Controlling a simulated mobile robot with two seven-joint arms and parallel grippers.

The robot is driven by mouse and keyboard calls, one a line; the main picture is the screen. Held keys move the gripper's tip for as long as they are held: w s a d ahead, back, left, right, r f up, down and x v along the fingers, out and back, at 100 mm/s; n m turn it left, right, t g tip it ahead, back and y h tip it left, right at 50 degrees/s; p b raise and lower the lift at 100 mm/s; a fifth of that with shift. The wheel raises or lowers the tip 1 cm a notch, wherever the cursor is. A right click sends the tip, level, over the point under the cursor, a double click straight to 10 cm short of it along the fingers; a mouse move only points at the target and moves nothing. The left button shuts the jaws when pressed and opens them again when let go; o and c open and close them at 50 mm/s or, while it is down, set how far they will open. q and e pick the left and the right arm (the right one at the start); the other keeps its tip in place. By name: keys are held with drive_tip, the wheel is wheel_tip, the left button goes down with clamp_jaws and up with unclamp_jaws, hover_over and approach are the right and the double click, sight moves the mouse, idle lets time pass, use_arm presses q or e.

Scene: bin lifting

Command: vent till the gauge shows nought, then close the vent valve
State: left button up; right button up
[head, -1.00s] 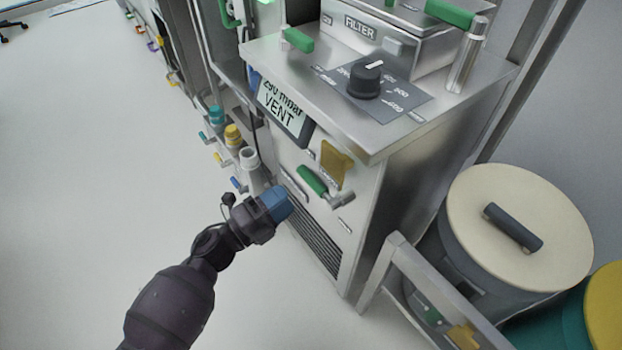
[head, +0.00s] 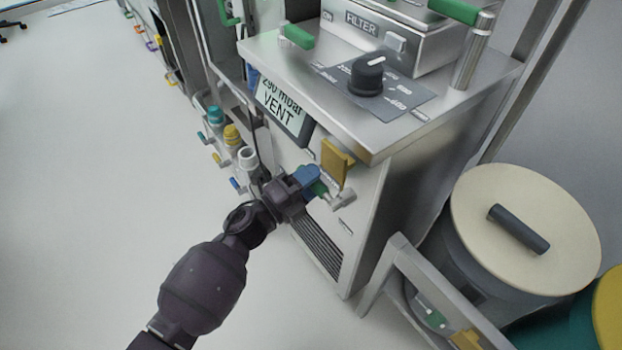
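The gauge display (head: 281,104) on the cabinet's front edge reads about 290 mbar with VENT below it. The vent valve is likely the green-handled lever (head: 321,187) on the cabinet front, below the display and left of a yellow tag (head: 337,163); its label is not readable. My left gripper (head: 311,180), with blue fingertips, is at this lever and covers most of the green handle. The metal end of the lever shows to the right of the fingertips. Whether the fingers are closed on the handle cannot be told. My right gripper is not in view.
A black rotary knob (head: 367,76) sits on the cabinet top in front of the FILTER box (head: 385,35). A metal frame (head: 410,275) and a lidded bin (head: 525,225) stand to the right. Coloured valves (head: 232,135) line the left side. The floor at left is clear.

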use_arm(q)
clamp_jaws()
